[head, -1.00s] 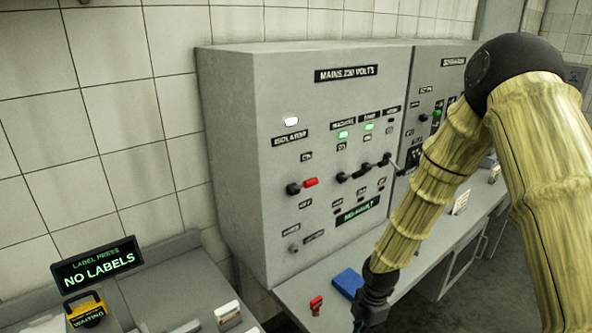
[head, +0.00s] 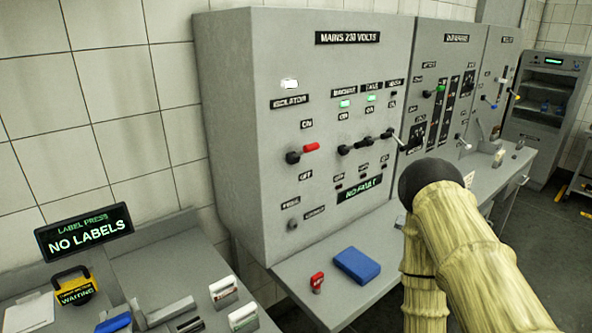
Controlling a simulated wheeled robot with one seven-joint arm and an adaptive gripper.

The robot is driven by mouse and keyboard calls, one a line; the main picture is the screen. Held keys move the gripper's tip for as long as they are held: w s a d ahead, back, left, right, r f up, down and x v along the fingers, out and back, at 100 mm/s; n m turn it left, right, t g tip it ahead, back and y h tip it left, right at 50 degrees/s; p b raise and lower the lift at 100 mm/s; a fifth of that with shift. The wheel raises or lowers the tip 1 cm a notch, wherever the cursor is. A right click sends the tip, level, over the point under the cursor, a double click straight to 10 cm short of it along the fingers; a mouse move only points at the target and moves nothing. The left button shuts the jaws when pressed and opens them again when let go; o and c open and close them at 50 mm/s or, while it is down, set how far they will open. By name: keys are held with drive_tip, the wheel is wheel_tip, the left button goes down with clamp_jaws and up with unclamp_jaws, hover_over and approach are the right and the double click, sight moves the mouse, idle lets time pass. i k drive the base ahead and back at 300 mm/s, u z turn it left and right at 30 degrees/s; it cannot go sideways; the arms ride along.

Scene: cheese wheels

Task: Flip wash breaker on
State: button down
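The wash breaker (head: 388,133) is the rightmost of three small levers on the grey mains panel (head: 230,100). Its pale handle tilts down to the right, and the lamp (head: 393,93) under its WASH label is dark. The two breakers to its left, machine (head: 344,150) and a second one (head: 366,142) with a hard-to-read label, have lit green lamps above them. My gripper is out of view; only my arm shows, at the lower right, with its dark joint below and right of the breaker.
The isolator (head: 294,157) has a red handle pointing right. A NO FAULT display (head: 360,189) is lit. A blue block (head: 357,265) and a small red item (head: 317,282) lie on the grey ledge below. A label press display (head: 85,231) reads NO LABELS at left.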

sight(402, 147)
drive_tip(key=z, duration=0.3)
drive_tip(key=k, duration=0.4)
drive_tip(key=z, duration=1.05)
drive_tip(key=k, duration=0.95)
drive_tip(key=z, duration=1.1)
drive_tip(key=i, duration=2.15)
drive_tip(key=u, duration=0.85)
drive_tip(key=i, duration=0.95)
drive_tip(key=u, duration=1.35)
drive_tip(key=i, duration=0.45)
drive_tip(key=u, duration=0.35)
